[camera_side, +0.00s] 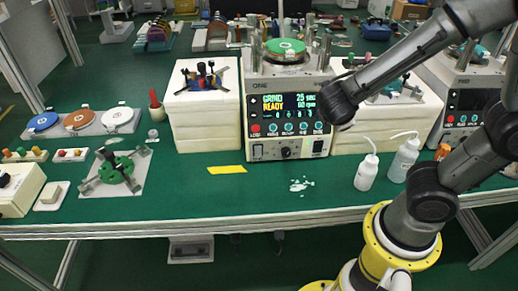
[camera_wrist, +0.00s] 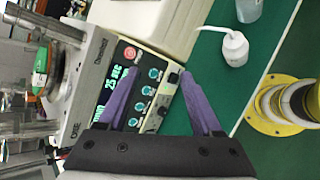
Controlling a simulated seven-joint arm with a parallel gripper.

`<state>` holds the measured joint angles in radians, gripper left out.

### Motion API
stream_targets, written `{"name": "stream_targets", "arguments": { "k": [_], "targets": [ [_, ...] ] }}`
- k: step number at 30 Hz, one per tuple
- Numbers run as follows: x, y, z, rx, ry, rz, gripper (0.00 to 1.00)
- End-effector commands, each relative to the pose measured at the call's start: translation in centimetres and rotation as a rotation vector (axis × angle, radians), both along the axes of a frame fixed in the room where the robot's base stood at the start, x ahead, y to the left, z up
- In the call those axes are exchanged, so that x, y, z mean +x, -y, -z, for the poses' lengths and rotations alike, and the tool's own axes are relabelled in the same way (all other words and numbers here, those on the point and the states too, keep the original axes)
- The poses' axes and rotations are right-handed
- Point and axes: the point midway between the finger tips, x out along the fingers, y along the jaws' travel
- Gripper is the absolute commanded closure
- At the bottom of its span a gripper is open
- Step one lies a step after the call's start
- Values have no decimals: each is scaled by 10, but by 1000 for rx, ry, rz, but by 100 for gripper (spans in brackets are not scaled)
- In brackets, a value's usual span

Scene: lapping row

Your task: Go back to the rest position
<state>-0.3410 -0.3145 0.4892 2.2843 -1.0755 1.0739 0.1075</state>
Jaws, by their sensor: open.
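My gripper (camera_wrist: 158,74) shows in the wrist view with two purple fingers spread apart and nothing between them. The lapping machine's front panel (camera_wrist: 150,98) lies beyond the fingers in that view, turned on its side. In the side view my arm comes in from the right, and its dark end joint hangs in front of the right part of the machine (camera_side: 288,152). The fingers cannot be made out in the side view. The machine's display reads "READY", and a green disc (camera_side: 286,46) sits on its top.
Two white bottles (camera_side: 367,172) (camera_side: 405,160) stand right of the machine. A green fixture (camera_side: 116,168) lies on a white mat at left, near coloured discs (camera_side: 80,121). A yellow strip (camera_side: 227,169) and white smears (camera_side: 301,185) mark the otherwise clear front bench.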

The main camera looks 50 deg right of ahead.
Motion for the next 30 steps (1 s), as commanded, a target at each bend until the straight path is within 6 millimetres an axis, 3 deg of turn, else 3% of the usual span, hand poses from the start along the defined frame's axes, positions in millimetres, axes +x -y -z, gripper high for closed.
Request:
{"name": "stream_targets", "arguments": {
  "k": [1,4,9,13,18,30],
  "targets": [
    [-18,8,-15,108,92,126,33],
    [-50,7,-31,323,241,330,33],
    [-82,-24,-53,688,481,559,33],
    [-88,-56,-65,920,586,631,33],
    [-87,-86,-66,1083,589,670,33],
    [-85,-93,-66,1117,583,671,33]
  ]
}}
